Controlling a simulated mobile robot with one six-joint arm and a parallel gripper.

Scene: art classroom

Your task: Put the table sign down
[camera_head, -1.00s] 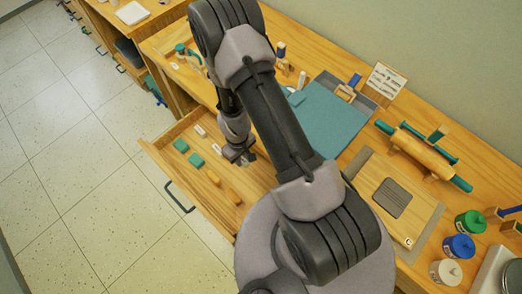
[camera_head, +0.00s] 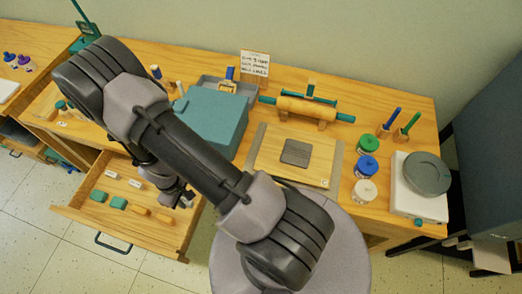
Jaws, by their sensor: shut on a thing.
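A white card sign with dark writing and a wooden edge (camera_head: 255,63) stands upright at the back of the wooden table, near the wall. My gripper (camera_head: 178,197) is low over the right part of the open drawer (camera_head: 73,213), well to the left and front of that sign. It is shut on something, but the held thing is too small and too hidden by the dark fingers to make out. My arm crosses the middle of the view and hides part of the table's front edge.
The drawer holds green (camera_head: 98,196), white (camera_head: 135,184) and orange (camera_head: 138,210) pieces. A teal block (camera_head: 215,115), rolling pin (camera_head: 305,107), wooden board (camera_head: 270,155), several paint jars (camera_head: 367,167) and a scale (camera_head: 418,200) crowd the tabletop. Small bare patches lie between them.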

